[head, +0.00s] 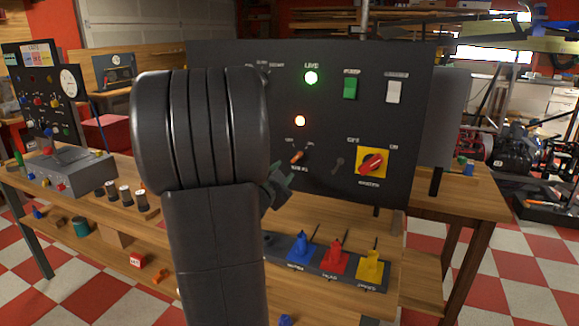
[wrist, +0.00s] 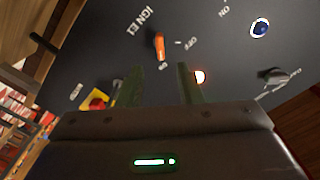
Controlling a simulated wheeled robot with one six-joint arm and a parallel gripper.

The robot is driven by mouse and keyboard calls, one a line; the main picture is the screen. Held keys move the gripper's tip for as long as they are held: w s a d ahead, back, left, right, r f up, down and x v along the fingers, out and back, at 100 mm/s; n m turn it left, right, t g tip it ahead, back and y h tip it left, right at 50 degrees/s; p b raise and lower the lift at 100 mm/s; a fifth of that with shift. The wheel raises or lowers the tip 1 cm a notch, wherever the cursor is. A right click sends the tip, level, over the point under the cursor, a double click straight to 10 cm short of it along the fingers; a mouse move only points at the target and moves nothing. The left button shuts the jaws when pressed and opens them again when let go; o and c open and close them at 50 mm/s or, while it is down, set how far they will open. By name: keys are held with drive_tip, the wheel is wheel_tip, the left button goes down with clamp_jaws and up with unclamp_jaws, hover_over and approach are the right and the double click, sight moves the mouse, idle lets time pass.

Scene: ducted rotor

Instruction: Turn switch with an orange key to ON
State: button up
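The switch with the orange key (head: 297,157) is on the dark upright panel (head: 330,180), below a glowing orange lamp (head: 300,121). In the head view the key is tilted, its upper end to the right. In the wrist view, where the panel appears upside down, the orange key (wrist: 159,46) is beside an OFF label and near the IGN E1 label. My gripper (wrist: 160,67) is open, its two dark green fingers apart and empty. The key shows just beyond the gap between the fingertips, with no visible contact. In the head view my gripper (head: 277,186) is just below-left of the key, partly hidden by my arm.
A red rotary switch on a yellow plate (head: 372,163) is right of the key. Green (head: 350,88) and white (head: 394,92) rockers are above. Blue (head: 300,248), red (head: 335,258) and yellow (head: 370,266) levers stand below the panel. My arm hides the panel's left part.

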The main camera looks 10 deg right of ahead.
sight(295, 159)
drive_tip(key=shift+v, duration=2.3)
drive_tip(key=shift+w+d, duration=0.1)
drive_tip(key=x, duration=1.3)
drive_tip(key=shift+w+d, duration=0.15)
drive_tip(key=shift+w, duration=0.15)
